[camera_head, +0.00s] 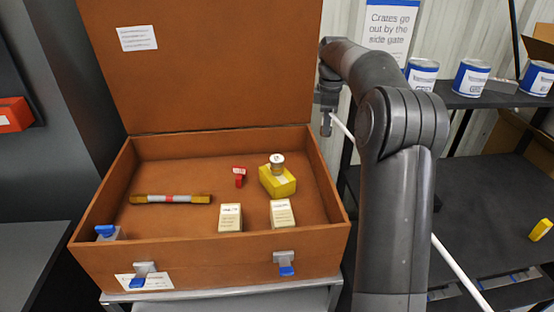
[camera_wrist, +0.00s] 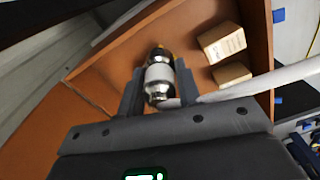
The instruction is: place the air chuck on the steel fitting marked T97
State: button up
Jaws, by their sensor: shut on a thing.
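My gripper (camera_wrist: 158,88) is shut on a silver and black cylindrical piece with a pale band, which looks like the air chuck (camera_wrist: 159,74). A white hose (camera_wrist: 250,83) runs to its near end. In the head view my gripper (camera_head: 327,122) is beside the upper right edge of the open brown case, and the hose (camera_head: 455,268) passes behind my arm. A short silver cylinder with a pale label (camera_head: 277,158), probably the steel fitting, stands upright on a yellow block (camera_head: 278,182) in the case. Its mark is too small to read. The chuck and this cylinder are apart.
The case (camera_head: 205,245) also holds a banded rod (camera_head: 170,199), a small red item (camera_head: 239,176) and two cream boxes (camera_head: 230,217) (camera_head: 282,213). Its raised lid (camera_head: 215,65) stands behind. A dark shelf (camera_head: 500,99) with several blue-and-white cans is at right. The case's front left floor is clear.

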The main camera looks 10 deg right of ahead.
jog(key=w+a+f, duration=0.4)
send_over(277, 158)
notch_tip(277, 158, down, 6)
jog(key=shift+f, duration=2.25)
jog(key=shift+f, duration=0.1)
jog(key=o, duration=1)
jog(key=shift+a, duration=0.1)
